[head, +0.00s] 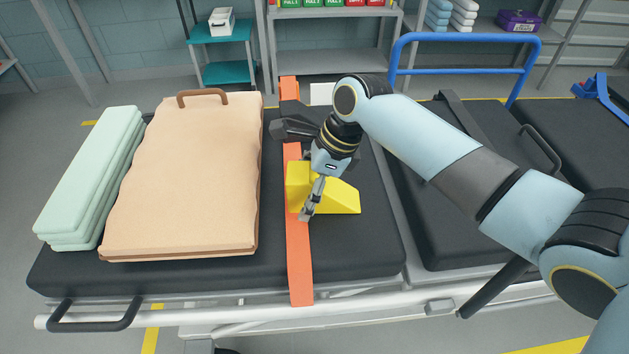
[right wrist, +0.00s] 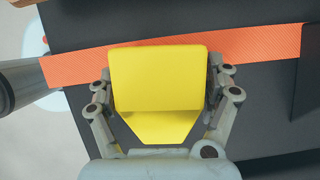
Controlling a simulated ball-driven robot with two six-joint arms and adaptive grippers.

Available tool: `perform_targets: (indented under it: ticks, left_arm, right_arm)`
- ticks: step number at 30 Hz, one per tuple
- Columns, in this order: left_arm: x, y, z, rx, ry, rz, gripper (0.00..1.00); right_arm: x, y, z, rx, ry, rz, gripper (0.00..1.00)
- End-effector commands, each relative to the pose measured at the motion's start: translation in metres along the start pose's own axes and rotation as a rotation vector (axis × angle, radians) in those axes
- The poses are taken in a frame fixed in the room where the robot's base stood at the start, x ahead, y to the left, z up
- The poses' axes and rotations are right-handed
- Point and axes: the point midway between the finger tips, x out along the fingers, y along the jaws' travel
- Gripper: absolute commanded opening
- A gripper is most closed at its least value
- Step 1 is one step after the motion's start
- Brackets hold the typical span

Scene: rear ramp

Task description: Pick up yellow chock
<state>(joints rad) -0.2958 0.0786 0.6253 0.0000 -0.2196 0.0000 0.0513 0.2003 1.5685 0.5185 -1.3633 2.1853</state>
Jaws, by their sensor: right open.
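The yellow chock (head: 341,197) is a wedge-shaped block on the black stretcher mattress (head: 372,240), against the orange strap (head: 299,262). In the right wrist view the chock (right wrist: 157,80) sits between the two fingers of my right gripper (right wrist: 160,100). The fingers are spread, one along each side of the chock. In the head view my right gripper (head: 314,190) reaches down over the chock and hides part of it. I cannot tell whether the fingers touch it. My left gripper is not in view.
A tan padded case (head: 185,180) and folded mint blankets (head: 90,175) lie left of the strap. Shelves (head: 330,60) and a teal cart (head: 221,75) stand behind.

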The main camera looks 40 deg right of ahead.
Motion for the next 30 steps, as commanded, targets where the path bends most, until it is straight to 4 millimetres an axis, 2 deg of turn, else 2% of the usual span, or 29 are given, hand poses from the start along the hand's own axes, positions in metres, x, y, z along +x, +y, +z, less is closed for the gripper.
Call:
perform_targets:
  ticks: [4,23,30]
  left_arm:
    - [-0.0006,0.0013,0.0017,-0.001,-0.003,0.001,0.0]
    - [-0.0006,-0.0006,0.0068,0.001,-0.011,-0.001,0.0]
    - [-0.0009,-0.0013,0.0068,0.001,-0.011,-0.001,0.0]
  right_arm:
    - [-0.0009,-0.0002,0.0002,0.0,0.0,-0.001,0.82]
    - [-0.001,-0.0002,0.0,0.0,0.0,0.0,0.0]
    - [-0.0022,-0.0008,0.0011,-0.001,-0.001,-0.002,0.0]
